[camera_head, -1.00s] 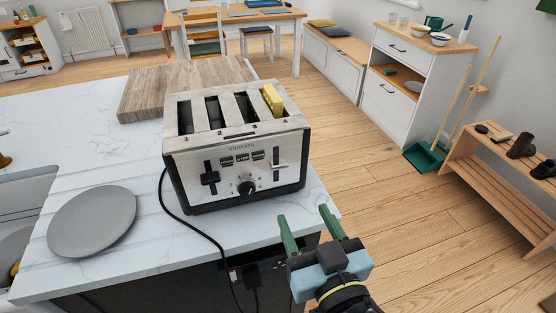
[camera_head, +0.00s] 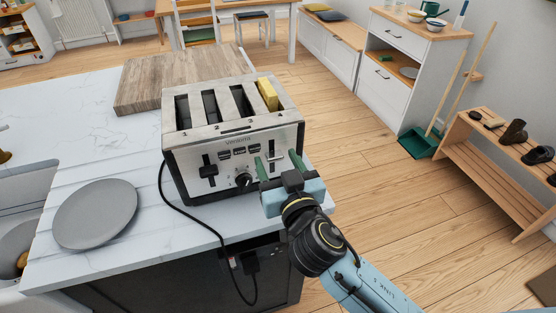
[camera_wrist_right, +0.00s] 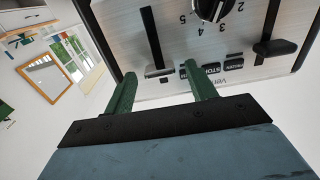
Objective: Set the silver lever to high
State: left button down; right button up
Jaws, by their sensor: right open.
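The toaster (camera_head: 235,130) stands on the white counter with its control face toward me. In the right wrist view its face is upside down. The silver lever (camera_wrist_right: 158,72) shows there at the end of its dark vertical slot toward the toaster's top; its exact height is hard to judge. My right gripper (camera_head: 279,163) is open in front of the right side of the face. In the right wrist view its two green fingers (camera_wrist_right: 160,82) flank the silver lever, with gaps and no clear contact. The black lever (camera_head: 209,171) is on the left. My left gripper is out of view.
A black knob (camera_head: 243,180) and small buttons sit between the levers. Yellow bread (camera_head: 267,94) sticks out of the rightmost slot. A grey plate (camera_head: 96,214) lies left, a wooden board (camera_head: 150,85) behind. A black cord hangs over the counter's front edge.

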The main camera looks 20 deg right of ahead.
grip_shut()
jog(key=shift+w+r+p, duration=0.1)
jog(key=shift+r+p, duration=0.9)
jog(key=shift+r, duration=0.4)
grip_release()
